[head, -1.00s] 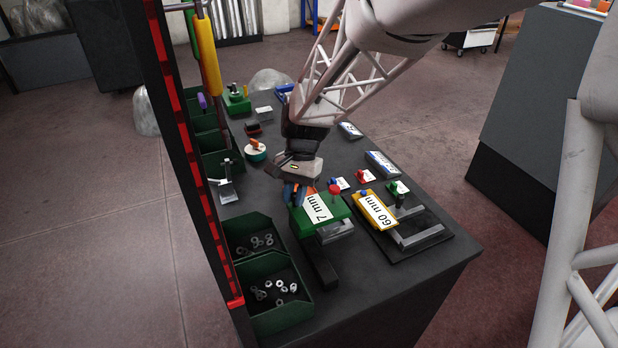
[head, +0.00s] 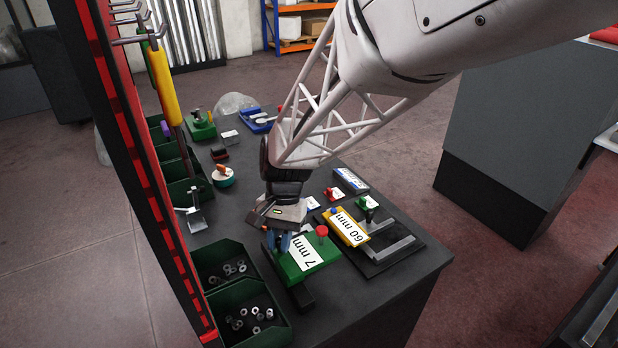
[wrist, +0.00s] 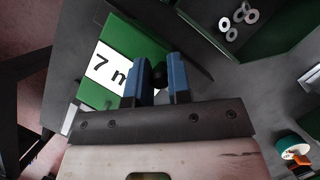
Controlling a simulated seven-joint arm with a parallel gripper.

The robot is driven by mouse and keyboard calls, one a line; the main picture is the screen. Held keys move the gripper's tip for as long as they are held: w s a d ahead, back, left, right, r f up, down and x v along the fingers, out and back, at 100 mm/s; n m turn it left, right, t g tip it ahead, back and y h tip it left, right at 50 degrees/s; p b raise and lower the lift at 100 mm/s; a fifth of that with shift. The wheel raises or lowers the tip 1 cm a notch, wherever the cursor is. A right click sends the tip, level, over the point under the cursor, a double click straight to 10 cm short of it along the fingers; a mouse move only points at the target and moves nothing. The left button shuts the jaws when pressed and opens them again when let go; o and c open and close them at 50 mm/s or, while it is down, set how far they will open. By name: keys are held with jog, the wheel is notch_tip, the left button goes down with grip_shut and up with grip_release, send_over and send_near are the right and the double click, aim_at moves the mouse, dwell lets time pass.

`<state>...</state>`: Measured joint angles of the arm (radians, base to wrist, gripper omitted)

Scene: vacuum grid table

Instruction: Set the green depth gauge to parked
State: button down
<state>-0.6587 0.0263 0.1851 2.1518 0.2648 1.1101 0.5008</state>
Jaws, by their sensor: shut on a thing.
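The green depth gauge (head: 290,272) has a green plate with a white "7 mm" label and a red knob (head: 322,231). It sits over a dark bar (head: 304,297) that sticks out at the near end. My gripper (head: 277,241) is at the plate's far left corner, pointing down. In the wrist view its blue fingers (wrist: 159,82) are shut on a round black knob (wrist: 158,74) beside the green plate (wrist: 138,43). The gripper partly covers the label there.
Green bins (head: 262,335) with metal nuts stand on the left, below a red-edged black panel. A teal-based knob (head: 223,179) is farther back. The near right table corner is clear.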

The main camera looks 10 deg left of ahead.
aim_at(287, 269)
jog(key=shift+s+d, duration=1.35)
jog(key=shift+d, duration=0.05)
jog(key=c, duration=1.1)
grip_release()
jog(key=shift+o, duration=0.2)
jog(key=v, duration=0.8)
